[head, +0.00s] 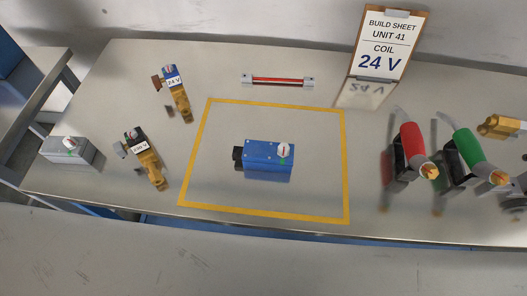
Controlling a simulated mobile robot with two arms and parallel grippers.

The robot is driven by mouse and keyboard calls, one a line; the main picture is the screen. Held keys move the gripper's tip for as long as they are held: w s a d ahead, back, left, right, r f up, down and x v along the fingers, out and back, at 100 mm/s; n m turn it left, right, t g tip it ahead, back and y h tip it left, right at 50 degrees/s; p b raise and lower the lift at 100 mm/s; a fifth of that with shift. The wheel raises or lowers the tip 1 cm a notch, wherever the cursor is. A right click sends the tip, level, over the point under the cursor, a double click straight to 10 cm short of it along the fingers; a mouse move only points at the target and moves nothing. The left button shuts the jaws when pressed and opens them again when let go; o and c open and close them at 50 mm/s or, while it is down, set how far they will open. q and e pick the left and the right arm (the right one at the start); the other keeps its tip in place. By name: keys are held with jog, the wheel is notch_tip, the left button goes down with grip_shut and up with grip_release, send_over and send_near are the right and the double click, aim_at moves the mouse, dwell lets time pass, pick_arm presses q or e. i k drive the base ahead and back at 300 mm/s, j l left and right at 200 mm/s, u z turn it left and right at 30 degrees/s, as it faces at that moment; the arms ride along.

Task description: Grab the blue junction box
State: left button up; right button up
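A blue box (262,153), which fits the blue junction box, lies inside the yellow outlined rectangle (347,170) on the table.
Two brass valves stand left, labelled 24 V (180,100) and 230 V (150,165), with a grey box (68,150) nearby. A red-barred part (277,81) lies behind. Right are a build sheet (388,45), red (412,145) and green (468,147) tools.

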aim_at(265, 156)
jog(key=l+u, duration=0.1)
jog(key=l, duration=0.3)
jog(key=k+l+u, duration=0.15)
jog(key=l, duration=0.2)
jog(key=k+l+u, duration=0.1)
jog(key=l, duration=0.25)
jog(key=k+l+u, duration=0.15)
jog(key=l, duration=0.25)
jog(key=l+u, duration=0.1)
jog(key=l, duration=0.25)
jog(key=k, duration=0.05)
